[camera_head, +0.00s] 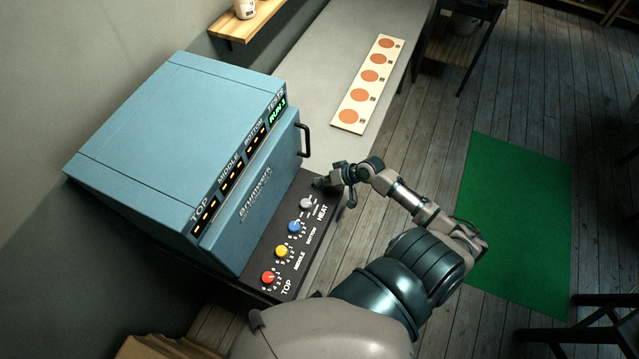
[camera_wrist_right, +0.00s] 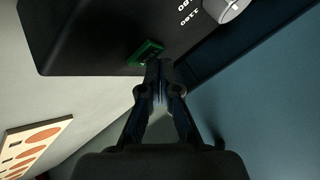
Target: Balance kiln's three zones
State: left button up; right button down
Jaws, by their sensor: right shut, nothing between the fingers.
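The blue kiln (camera_head: 180,140) stands at the left, its front handle (camera_head: 305,140) at the right end. Its display strip (camera_head: 240,160) shows dashes under TOP, MIDDLE and BOTTOM, and green text under TESTS. The black control panel (camera_head: 262,262) has a red TOP knob (camera_head: 268,278), a yellow MIDDLE knob (camera_head: 281,251), a blue BOTTOM knob (camera_head: 294,227) and a grey HEAT knob (camera_head: 306,203). My right gripper (camera_head: 322,183) is shut and empty at the panel's far end. In the wrist view its fingertips are close to a green button (camera_wrist_right: 147,52); contact is unclear. My left gripper is out of view.
A pale board with several orange discs (camera_head: 368,85) lies on the grey bench (camera_head: 335,60). A wooden shelf (camera_head: 245,22) holds a white container at the top. A green mat (camera_head: 515,220) lies on the wooden floor. A dark chair (camera_head: 590,325) stands at lower right.

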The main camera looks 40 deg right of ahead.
jog(key=shift+r+p, duration=0.4)
jog(key=shift+r, duration=0.15)
notch_tip(320, 180, up, 3)
jog(key=p, duration=0.3)
jog(key=shift+r, duration=1)
